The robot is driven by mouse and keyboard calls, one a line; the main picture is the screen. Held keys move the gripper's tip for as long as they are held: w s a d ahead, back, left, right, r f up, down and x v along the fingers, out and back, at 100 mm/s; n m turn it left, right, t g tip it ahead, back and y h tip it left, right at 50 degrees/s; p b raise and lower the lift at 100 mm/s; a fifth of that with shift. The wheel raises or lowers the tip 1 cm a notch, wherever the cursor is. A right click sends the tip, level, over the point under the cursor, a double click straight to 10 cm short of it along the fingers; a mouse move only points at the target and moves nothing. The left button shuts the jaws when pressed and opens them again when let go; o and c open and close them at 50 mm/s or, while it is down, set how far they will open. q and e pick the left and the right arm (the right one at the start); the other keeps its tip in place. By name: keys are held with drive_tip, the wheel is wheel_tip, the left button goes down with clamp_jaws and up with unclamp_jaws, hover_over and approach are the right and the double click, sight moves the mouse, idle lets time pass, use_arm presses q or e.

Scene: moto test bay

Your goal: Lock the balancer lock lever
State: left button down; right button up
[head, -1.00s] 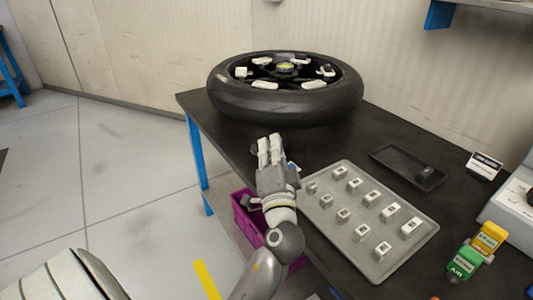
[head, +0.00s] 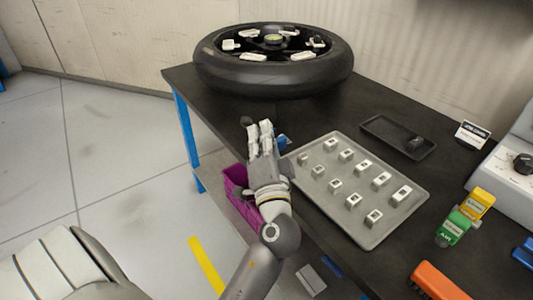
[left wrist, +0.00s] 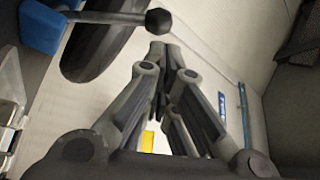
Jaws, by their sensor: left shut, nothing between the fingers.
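The lock lever (left wrist: 105,17) shows in the left wrist view as a dark bar with a black ball knob, running from a blue block (left wrist: 40,25). In the head view its black knob (head: 246,121) shows just left of my left fingertips, and a bit of the blue block (head: 283,141) shows to their right. My left gripper (head: 259,127) is at the table's near left edge, shut and empty. In the left wrist view its closed fingertips (left wrist: 158,52) lie just below the knob; I cannot tell whether they touch. My right gripper is not in view.
A black tyre (head: 275,75) lies on the dark table. A grey tray (head: 375,238) with several small weights is right of my gripper, with a shallow black tray (head: 385,138) behind. Green (head: 453,227) and yellow blocks stand right. A purple crate (head: 235,182) is below the edge.

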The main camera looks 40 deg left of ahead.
use_arm(q)
drive_tip(key=v, duration=0.8)
drive_tip(key=shift+d, duration=0.2)
drive_tip(key=shift+w+r, duration=0.1)
drive_tip(key=shift+w, duration=0.1)
